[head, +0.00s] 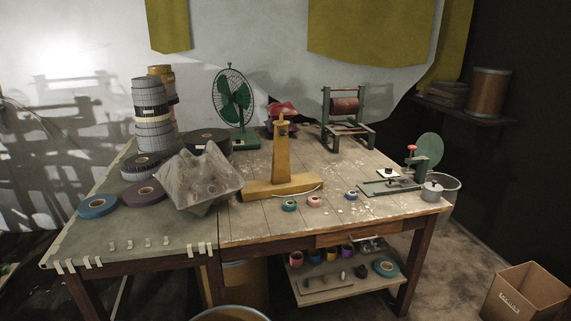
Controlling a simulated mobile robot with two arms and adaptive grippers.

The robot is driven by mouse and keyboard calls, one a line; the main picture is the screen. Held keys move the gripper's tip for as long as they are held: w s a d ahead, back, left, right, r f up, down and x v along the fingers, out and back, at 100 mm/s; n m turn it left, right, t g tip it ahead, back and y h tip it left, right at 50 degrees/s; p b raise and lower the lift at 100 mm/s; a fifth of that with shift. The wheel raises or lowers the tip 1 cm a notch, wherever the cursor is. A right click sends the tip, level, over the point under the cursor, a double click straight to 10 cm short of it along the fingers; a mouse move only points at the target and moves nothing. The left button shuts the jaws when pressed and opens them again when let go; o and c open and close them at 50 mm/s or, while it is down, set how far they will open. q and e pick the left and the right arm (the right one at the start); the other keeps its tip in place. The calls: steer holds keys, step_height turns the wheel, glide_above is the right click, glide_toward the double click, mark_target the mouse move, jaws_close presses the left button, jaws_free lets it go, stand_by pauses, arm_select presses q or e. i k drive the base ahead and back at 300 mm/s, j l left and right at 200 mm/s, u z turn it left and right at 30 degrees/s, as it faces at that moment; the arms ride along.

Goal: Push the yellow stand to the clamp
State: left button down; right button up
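The yellow stand (283,160) is upright near the middle of the wooden table, with a wide flat base and a tall post. A thin pale cord lies at the right part of its base. What looks like the clamp, a green metal device (394,184) with a red knob and an upright disc, sits at the table's right edge. Bare tabletop and small tape rolls lie between the two, which stand apart. Neither of my grippers is in view.
Small tape rolls (314,201) lie along the front, right of the stand. A clear bag (198,180) is close on its left. A green fan (235,97) and a winding frame (345,120) stand behind. An open cardboard box (526,293) is on the floor.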

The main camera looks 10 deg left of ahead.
mark_target(281, 183)
steer(key=i+l, duration=0.15)
steer(key=l, duration=0.15)
steer(key=i+l+u, duration=0.2)
steer(key=i+l, duration=0.15)
steer(key=l, duration=0.3)
steer(key=i+l, duration=0.15)
steer(key=l, duration=0.15)
